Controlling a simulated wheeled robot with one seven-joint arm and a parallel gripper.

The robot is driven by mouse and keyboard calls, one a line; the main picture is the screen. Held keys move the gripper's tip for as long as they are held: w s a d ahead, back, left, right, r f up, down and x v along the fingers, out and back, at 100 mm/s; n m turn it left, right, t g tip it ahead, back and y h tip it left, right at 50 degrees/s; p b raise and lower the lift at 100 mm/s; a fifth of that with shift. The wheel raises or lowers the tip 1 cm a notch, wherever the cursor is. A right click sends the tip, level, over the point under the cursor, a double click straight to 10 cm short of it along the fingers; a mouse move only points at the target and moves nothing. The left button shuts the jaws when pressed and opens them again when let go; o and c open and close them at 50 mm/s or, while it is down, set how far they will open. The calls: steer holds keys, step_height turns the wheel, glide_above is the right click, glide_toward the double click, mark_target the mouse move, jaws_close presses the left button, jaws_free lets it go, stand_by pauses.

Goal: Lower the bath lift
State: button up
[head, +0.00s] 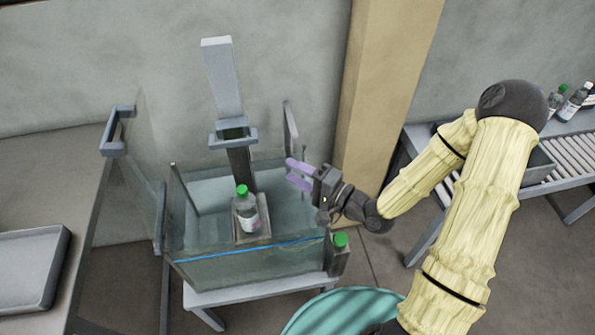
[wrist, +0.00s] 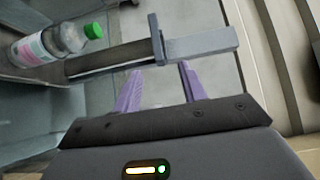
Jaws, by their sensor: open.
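The bath lift is an upright mast (head: 223,78) with a grey crossbar collar (head: 232,138) and a small platform (head: 262,231) at its foot. A clear bottle (head: 246,212) with a green cap and a pink-and-white label stands upright on the platform, inside the glass tank (head: 205,270). My gripper (head: 293,174), with purple fingers, is open and empty, to the right of the mast near the tank's right side. In the wrist view, its fingertips (wrist: 160,68) point toward the mast and collar (wrist: 156,40) with a gap, and the bottle (wrist: 48,46) is at left.
A blue line runs along the tank front. A post with a green top (head: 340,241) stands at the tank's right corner. A teal round object (head: 340,312) is in front. A grey tray (head: 32,268) lies on the left bench. A roller table (head: 560,163) holds bottles at right.

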mark_target(236, 145)
steer(key=a+b, duration=0.1)
steer(key=b, duration=0.1)
steer(key=w+a+f+b, duration=0.1)
steer(key=b, duration=0.1)
steer(key=shift+w+a, duration=0.15)
stand_by(0.4)
steer(key=x, duration=1.7)
steer(key=shift+a+f, duration=0.1)
steer(key=shift+a, duration=0.15)
jaws_close()
